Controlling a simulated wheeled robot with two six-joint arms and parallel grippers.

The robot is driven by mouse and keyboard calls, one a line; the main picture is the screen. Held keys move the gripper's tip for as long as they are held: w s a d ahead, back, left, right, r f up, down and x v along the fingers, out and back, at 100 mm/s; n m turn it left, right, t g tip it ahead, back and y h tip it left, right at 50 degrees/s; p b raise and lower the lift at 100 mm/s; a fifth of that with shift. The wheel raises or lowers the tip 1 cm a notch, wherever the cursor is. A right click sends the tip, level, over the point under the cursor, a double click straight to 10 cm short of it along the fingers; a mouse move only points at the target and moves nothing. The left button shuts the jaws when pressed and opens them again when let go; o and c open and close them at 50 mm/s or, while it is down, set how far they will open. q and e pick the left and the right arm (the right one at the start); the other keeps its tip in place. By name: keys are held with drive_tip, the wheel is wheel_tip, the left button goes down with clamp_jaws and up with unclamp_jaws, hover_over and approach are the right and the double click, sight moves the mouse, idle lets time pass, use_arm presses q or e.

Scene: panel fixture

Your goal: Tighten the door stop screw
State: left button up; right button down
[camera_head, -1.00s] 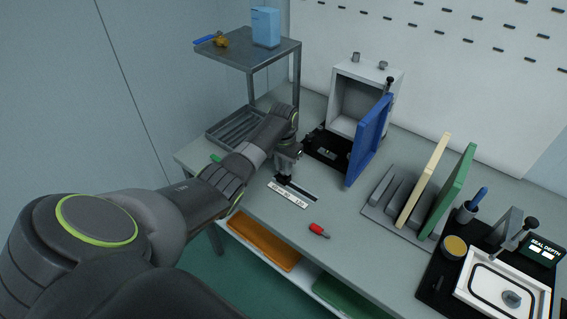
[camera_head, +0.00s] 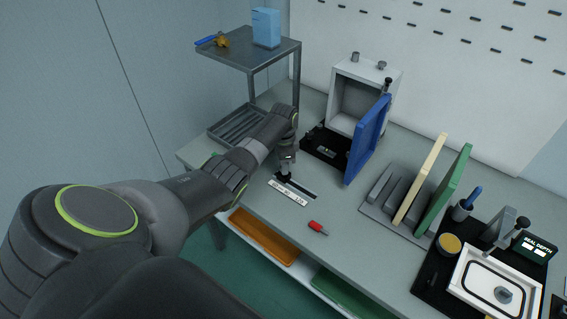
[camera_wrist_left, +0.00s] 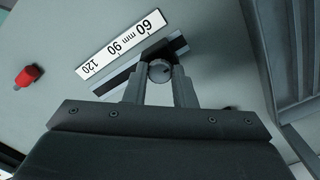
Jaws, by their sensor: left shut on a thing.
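The door stop sits on a dark slotted rail (camera_wrist_left: 118,92) beside a white scale (camera_wrist_left: 115,48) marked 60, 90 and 120 mm. Its round grey screw knob (camera_wrist_left: 159,71) shows between my left fingers in the left wrist view, near the 60 end of the scale. My left gripper (camera_head: 286,178) is shut on this knob and reaches down from above. In the head view the gripper hides the knob, and the scale (camera_head: 289,193) lies just in front of it. The blue door (camera_head: 367,140) stands open on the white box (camera_head: 345,107). My right gripper is out of view.
A red-capped object (camera_head: 318,228) lies on the bench right of the scale. A steel shelf (camera_head: 248,50) stands behind my left arm. A rack (camera_head: 375,208) with cream and green panels and a seal depth fixture (camera_head: 500,285) are at the right.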

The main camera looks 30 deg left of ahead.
use_arm(q)
drive_tip(key=shift+r, duration=0.1)
idle(0.4)
drive_tip(key=o, duration=1)
wheel_tip(320, 180, up, 17)
drive_tip(key=shift+r+b, duration=0.2)
drive_tip(key=shift+b, duration=0.2)
